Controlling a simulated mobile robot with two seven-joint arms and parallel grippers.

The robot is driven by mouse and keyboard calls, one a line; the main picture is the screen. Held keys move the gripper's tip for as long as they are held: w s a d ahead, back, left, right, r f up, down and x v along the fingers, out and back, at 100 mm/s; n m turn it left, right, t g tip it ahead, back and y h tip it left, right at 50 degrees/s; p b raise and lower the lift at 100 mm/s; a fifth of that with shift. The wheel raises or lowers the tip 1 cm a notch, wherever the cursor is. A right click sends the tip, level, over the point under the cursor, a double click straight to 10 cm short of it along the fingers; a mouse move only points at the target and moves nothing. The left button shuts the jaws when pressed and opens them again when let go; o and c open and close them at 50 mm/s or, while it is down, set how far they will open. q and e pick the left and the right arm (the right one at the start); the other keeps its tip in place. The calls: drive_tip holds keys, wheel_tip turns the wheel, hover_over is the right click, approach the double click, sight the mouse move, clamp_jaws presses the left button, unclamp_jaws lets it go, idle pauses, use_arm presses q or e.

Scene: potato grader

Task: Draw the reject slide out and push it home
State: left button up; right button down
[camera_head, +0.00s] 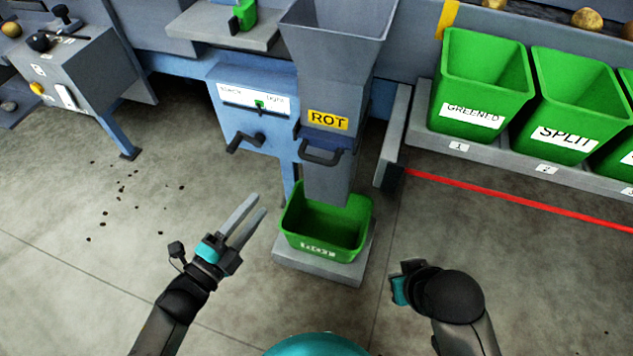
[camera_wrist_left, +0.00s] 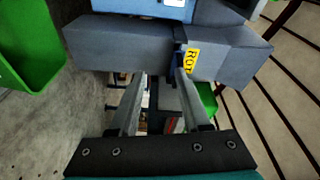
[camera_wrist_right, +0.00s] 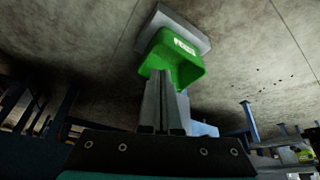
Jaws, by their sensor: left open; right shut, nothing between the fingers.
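The reject chute (camera_head: 325,90) is a grey funnel with a yellow ROT label. A blue slide plate (camera_head: 328,138) with a dark bar handle (camera_head: 320,158) sits across the chute just below the label. In the left wrist view, the label (camera_wrist_left: 193,60) shows ahead of the fingers. My left gripper (camera_head: 260,203) is open and empty, in front and to the lower left of the handle, apart from it. My right gripper (camera_head: 400,286) is low at the right, well apart from the handle; its closed fingers (camera_wrist_right: 162,100) show in its wrist view.
A green bin (camera_head: 325,228) stands under the chute on a grey plinth (camera_head: 320,268). A blue cabinet (camera_head: 250,105) with a crank (camera_head: 245,143) stands left of the chute. Green bins (camera_head: 478,90) line a shelf at right. Floor is free in front, with a red line (camera_head: 520,202).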

sight(316, 157)
use_arm(q)
drive_tip(key=shift+w+d+r+m+h+b, duration=0.55)
drive_tip(key=shift+w+d+r+m+b, duration=0.35)
drive_tip(key=shift+w+d, duration=0.9)
drive_tip(key=shift+w+d+r+m+h+b, duration=0.85)
drive_tip(key=shift+w+d, duration=0.45)
drive_tip(key=shift+d, duration=1)
drive_tip(key=shift+w+d+r+m+h+b, duration=0.3)
drive_tip(key=shift+w+d+r+m+b, duration=0.6)
drive_tip(key=shift+w+d, duration=0.9)
use_arm(e)
drive_tip(key=w+a+r+t+y, duration=0.2)
drive_tip(key=w+a+t+y, duration=0.1)
drive_tip(key=a+t, duration=0.3)
drive_tip(key=shift+w+a+r+n, duration=0.25)
drive_tip(key=shift+r+n, duration=0.05)
drive_tip(key=shift+r, duration=0.05)
use_arm(q)
drive_tip(key=shift+s+d+f, duration=0.15)
drive_tip(key=shift+s+d, duration=0.1)
drive_tip(key=shift+c, duration=0.3)
clamp_jaws()
